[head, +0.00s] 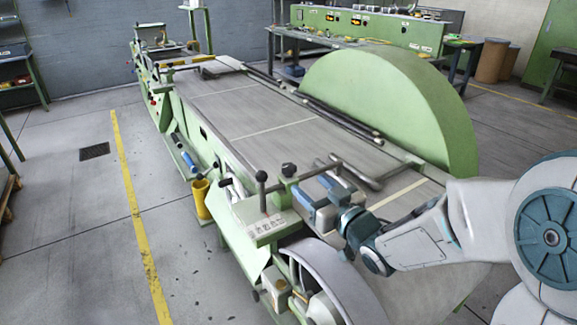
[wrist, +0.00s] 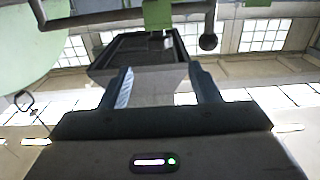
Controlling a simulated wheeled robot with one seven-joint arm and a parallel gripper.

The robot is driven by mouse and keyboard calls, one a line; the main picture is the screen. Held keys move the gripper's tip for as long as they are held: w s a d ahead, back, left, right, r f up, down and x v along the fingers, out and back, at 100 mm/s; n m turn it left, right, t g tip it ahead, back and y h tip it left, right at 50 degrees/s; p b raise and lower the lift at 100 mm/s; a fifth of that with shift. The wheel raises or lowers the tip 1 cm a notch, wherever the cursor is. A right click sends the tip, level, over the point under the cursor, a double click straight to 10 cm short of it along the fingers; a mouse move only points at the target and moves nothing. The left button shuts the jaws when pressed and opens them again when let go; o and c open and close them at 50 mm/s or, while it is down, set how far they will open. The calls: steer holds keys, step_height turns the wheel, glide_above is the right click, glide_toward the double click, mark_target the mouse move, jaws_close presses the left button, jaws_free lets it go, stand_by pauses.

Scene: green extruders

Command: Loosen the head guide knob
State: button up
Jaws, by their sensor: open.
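A black knob (head: 288,169) stands on a green block on the crossbar at the near end of the green machine. It is likely the head guide knob, though no label can be read. My gripper (head: 310,186) is open just to the right of this knob in the head view, with its fingers towards it. In the wrist view my gripper (wrist: 160,75) has its two fingers apart. A dark, box-like part (wrist: 140,52) shows between and beyond them, below a green block (wrist: 158,13). I cannot tell whether the fingers touch it.
A ball-topped lever (head: 262,176) stands left of the knob; its ball (wrist: 208,42) shows in the wrist view. A crossbar (head: 304,174) spans the grey belt (head: 245,115). A large green half-round guard (head: 395,95) rises behind. Floor left of the yellow line is mostly clear.

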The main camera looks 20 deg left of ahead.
mark_target(293, 170)
steer(key=p+x, duration=0.1)
steer(key=x, duration=0.9)
steer(key=shift+w+a, duration=0.15)
steer(key=shift+w, duration=0.1)
steer(key=c, duration=1)
